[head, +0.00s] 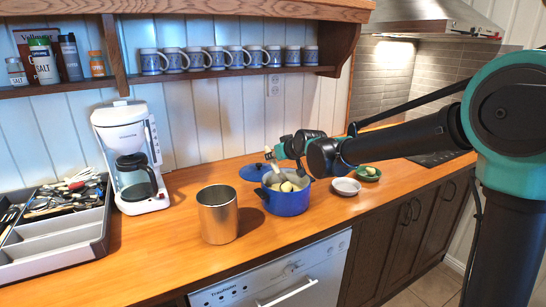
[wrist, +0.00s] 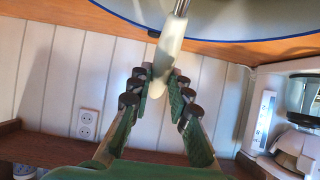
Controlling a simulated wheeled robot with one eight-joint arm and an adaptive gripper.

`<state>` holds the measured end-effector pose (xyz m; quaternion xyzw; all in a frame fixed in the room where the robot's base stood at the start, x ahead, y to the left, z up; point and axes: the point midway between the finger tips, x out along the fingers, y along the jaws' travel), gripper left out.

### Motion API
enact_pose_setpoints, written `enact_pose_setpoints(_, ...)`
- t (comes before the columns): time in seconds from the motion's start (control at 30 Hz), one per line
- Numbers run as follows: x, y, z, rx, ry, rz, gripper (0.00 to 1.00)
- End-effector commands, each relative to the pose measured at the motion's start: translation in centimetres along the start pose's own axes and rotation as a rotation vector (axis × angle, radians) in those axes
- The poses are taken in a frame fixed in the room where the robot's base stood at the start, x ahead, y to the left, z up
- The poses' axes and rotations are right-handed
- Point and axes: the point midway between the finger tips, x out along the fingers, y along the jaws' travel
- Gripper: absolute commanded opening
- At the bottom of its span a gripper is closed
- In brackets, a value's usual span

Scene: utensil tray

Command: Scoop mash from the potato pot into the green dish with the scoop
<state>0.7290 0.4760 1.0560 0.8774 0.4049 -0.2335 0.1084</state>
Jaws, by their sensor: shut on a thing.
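The blue pot (head: 287,204) stands on the wooden counter with pale yellow lumps of mash (head: 289,186) in it. My gripper (head: 274,157) is above the pot's back left side. It is shut on the pale handle of the scoop (wrist: 168,48), whose metal shaft runs out of the top of the wrist view. In the head view the handle slopes down toward the pot; the scoop's head cannot be made out. The fingers (wrist: 160,95) sit on both sides of the handle. The small green dish (head: 368,175) is right of the pot and looks empty.
A white dish (head: 345,187) lies between pot and green dish. A blue lid (head: 252,173) lies behind the pot's left side. A steel canister (head: 217,215) stands left of the pot, with a coffee maker (head: 128,150) and utensil tray (head: 60,240) farther left. A mug shelf (head: 235,73) hangs above.

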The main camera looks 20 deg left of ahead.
Motion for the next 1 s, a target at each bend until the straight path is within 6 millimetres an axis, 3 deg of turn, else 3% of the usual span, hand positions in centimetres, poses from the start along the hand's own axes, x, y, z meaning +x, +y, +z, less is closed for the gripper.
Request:
enact_pose_setpoints(0.27,-0.1,0.0,-0.2,0.000,-0.002,0.000,0.00)
enact_pose_setpoints(1.0,-2.8,0.0,-4.9,0.000,-0.001,0.000,0.00)
